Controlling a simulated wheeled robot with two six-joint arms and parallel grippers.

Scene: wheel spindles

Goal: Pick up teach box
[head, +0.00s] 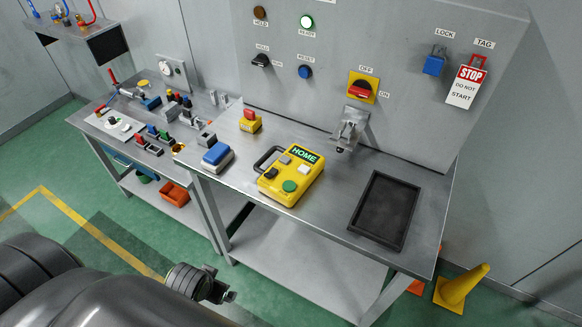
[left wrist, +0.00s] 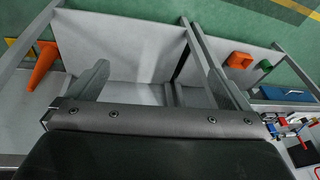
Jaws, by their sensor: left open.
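The teach box (head: 282,190) is a yellow box with a dark carry handle, a green HOME display and several buttons. It lies on the metal bench top, left of a black tray, in the head view. My left gripper (head: 222,285) is in front of the bench, lower than the bench top and apart from the teach box. In the left wrist view its grey fingers (left wrist: 142,78) stand apart with nothing between them. The teach box is not seen in that view. My right gripper is not in view.
The bench (head: 335,222) also bears a black tray (head: 384,210), a blue-topped box (head: 217,157) and a red-and-yellow switch block (head: 250,121). A metal bracket (head: 349,130) juts from the panel behind. A yellow cone (head: 461,288) stands on the floor at right.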

